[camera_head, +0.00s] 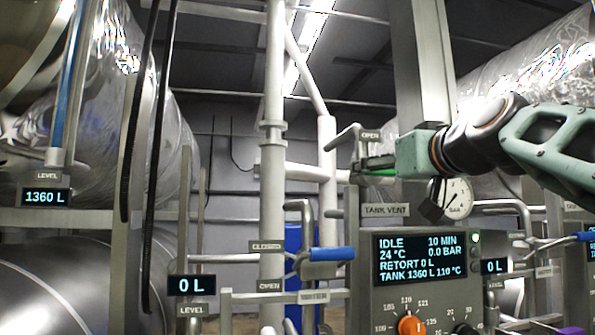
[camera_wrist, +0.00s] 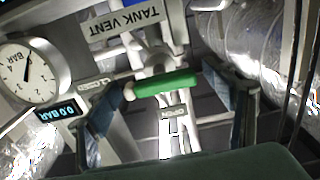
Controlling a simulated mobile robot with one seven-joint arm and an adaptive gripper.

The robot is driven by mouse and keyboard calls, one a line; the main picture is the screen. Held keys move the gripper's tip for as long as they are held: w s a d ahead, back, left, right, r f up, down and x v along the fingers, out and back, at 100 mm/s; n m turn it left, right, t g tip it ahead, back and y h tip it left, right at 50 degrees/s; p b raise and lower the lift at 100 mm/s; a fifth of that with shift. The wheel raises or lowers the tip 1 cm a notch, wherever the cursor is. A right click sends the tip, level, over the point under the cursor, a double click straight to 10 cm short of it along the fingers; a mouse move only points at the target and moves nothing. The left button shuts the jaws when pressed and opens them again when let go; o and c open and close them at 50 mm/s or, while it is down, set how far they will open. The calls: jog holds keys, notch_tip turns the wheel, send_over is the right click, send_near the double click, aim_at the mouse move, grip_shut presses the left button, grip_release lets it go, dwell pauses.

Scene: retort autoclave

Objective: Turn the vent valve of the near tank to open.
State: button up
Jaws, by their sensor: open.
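The near tank's vent valve has a green handle (camera_head: 378,172), seen just at the tip of my gripper (camera_head: 370,163) in the head view. The TANK VENT sign (camera_head: 385,210) is below it and an OPEN label (camera_head: 370,135) above it. In the wrist view the green handle (camera_wrist: 165,84) lies nearly level between the two spread fingers of my gripper (camera_wrist: 160,92). Gaps show at both ends of the handle, so the fingers are not closed on it.
A pressure gauge (camera_head: 453,198) stands right of the valve. The control panel (camera_head: 425,258) below reads IDLE, 0.0 BAR. A blue-handled lever (camera_head: 330,254) is to the lower left. White pipes (camera_head: 273,170) stand left; the large shiny tank (camera_head: 515,75) is upper right.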

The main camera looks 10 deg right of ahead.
jog(key=c, duration=1.2)
jog(key=shift+o, duration=0.2)
jog(key=shift+n+b, duration=0.3)
jog(key=shift+b, duration=0.05)
jog(key=n+b, duration=0.1)
jog(key=n, duration=0.1)
jog(key=shift+n+b, duration=0.35)
jog(key=shift+n, duration=0.05)
jog(key=n+b, duration=0.1)
jog(key=n, duration=0.4)
jog(key=shift+a, duration=0.1)
jog(key=n, duration=0.5)
jog(key=shift+n+p, duration=0.35)
jog(key=shift+n, duration=1.95)
